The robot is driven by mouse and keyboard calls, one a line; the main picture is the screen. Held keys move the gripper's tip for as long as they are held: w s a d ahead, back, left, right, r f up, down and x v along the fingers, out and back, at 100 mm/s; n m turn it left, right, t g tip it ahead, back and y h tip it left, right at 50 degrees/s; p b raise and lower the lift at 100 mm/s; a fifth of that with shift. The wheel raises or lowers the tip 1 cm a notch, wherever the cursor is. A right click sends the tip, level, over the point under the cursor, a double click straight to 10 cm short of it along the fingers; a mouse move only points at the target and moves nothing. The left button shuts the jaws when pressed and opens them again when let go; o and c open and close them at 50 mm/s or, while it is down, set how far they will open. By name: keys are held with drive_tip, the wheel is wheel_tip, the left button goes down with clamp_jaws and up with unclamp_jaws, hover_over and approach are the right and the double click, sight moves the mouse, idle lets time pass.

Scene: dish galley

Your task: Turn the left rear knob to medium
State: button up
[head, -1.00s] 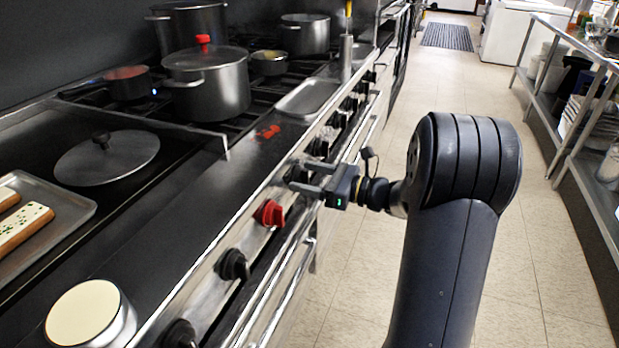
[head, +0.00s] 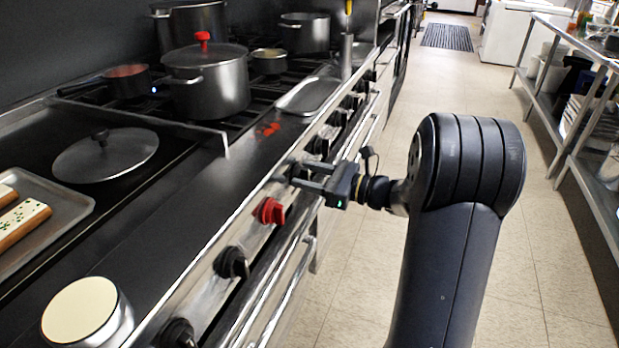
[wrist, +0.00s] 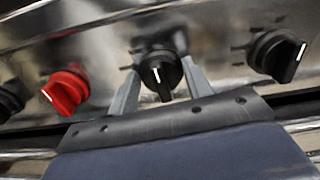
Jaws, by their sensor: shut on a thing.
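A black stove knob (wrist: 160,76) with a white pointer line sits between the two fingers of my gripper (wrist: 160,84) in the wrist view. The fingers are shut on its sides. Its pointer stands nearly vertical in that view. In the head view my gripper (head: 299,174) reaches the front panel from the aisle side, and its fingers largely hide this knob. The frames do not show which burner the knob serves; its panel markings are too blurred to read.
A red knob (head: 271,212) is on the near side of my gripper, with black knobs (head: 232,262) beyond it. Another black knob (wrist: 277,55) is on the other side. Pots, including a lidded one (head: 206,84), stand on the burners. An oven rail (head: 277,292) runs below the panel.

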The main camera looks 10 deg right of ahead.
drive_tip(key=n+b, duration=0.2)
drive_tip(key=n, duration=0.1)
drive_tip(key=shift+s+f+b, duration=0.1)
drive_tip(key=shift+f+b, duration=0.15)
drive_tip(key=shift+b, duration=0.15)
drive_tip(key=n+b, duration=0.3)
drive_tip(key=n, duration=0.1)
drive_tip(key=shift+a+f, duration=0.1)
drive_tip(key=shift+s+n+b, duration=0.1)
drive_tip(key=shift+n+b, duration=2.7)
drive_tip(key=shift+b, duration=0.25)
drive_tip(key=o, duration=1)
drive_tip(key=shift+r, duration=0.2)
